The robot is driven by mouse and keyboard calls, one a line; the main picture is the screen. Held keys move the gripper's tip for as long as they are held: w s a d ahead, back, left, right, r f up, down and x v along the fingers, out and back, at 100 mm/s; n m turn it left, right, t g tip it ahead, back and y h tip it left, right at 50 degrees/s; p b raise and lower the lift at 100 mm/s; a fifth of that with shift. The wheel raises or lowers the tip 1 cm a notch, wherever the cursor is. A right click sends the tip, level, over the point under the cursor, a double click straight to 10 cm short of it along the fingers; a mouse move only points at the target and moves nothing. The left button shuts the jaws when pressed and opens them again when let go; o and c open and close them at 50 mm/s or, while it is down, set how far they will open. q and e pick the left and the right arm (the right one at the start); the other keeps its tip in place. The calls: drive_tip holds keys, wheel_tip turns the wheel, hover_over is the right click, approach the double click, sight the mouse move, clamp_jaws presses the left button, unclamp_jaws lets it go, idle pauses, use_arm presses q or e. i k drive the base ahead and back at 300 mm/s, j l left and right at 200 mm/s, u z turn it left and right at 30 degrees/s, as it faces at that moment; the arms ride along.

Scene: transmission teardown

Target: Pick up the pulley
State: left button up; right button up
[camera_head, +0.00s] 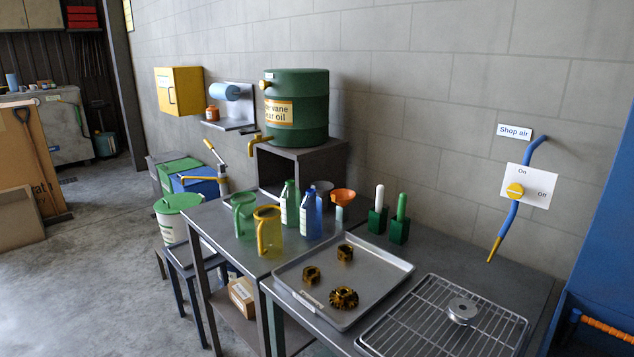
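A silver, round, disc-like part with a raised hub, which looks like the pulley (462,311), lies flat on a wire rack (402,335) at the right front of the workbench. Nothing covers it from above. Several brown-gold toothed parts lie apart from it on a grey metal tray (383,262): a larger gear (344,298) at the front, a smaller part (311,275) at the left and another (345,253) at the back. Neither of my grippers is in view.
Behind the tray stand a yellow jug (268,231), a green jug (243,213), bottles, an orange funnel (342,196) and two brushes in green holders (399,231). A blue air hose (508,218) hangs from the wall above the rack. Open floor (100,270) lies at the left.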

sight(462, 311)
drive_tip(key=z, duration=0.4)
drive_tip(key=i+j+z, duration=0.15)
drive_tip(key=j+z, duration=0.55)
drive_tip(key=i+j+z, duration=0.1)
drive_tip(key=j+z, duration=0.3)
